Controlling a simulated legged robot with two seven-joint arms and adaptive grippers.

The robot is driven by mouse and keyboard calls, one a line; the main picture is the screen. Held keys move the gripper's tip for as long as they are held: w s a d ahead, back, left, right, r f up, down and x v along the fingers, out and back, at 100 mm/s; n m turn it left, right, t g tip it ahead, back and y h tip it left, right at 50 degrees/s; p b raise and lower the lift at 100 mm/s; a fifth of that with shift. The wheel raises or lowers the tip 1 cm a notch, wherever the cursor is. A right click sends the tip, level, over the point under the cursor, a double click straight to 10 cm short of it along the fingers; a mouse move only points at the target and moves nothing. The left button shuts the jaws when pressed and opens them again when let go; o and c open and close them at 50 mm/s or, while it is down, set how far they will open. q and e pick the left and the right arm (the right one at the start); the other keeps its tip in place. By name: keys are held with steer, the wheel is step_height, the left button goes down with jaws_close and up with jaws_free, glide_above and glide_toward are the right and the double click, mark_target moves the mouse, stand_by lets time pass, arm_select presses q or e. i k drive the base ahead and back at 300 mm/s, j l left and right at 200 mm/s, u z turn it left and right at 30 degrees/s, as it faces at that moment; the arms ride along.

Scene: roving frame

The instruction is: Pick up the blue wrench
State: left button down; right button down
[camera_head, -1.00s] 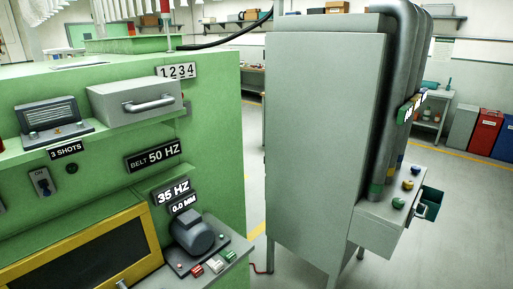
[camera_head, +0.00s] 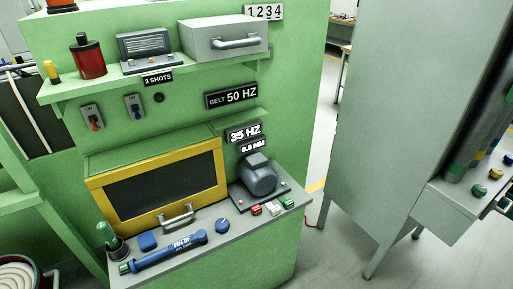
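A long blue tool with a dark shaft and a green end, which looks like the blue wrench (camera_head: 170,252), lies on the grey ledge (camera_head: 228,236) at the front of the green machine. It lies slanted, its right end higher in the picture, and has a white label too small to read fully. Neither of my grippers shows in the head view.
A grey motor (camera_head: 258,176) stands right. A grey cabinet (camera_head: 400,130) stands across a gap.

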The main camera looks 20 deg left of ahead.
mark_target(201, 235)
steer(key=u, duration=1.65)
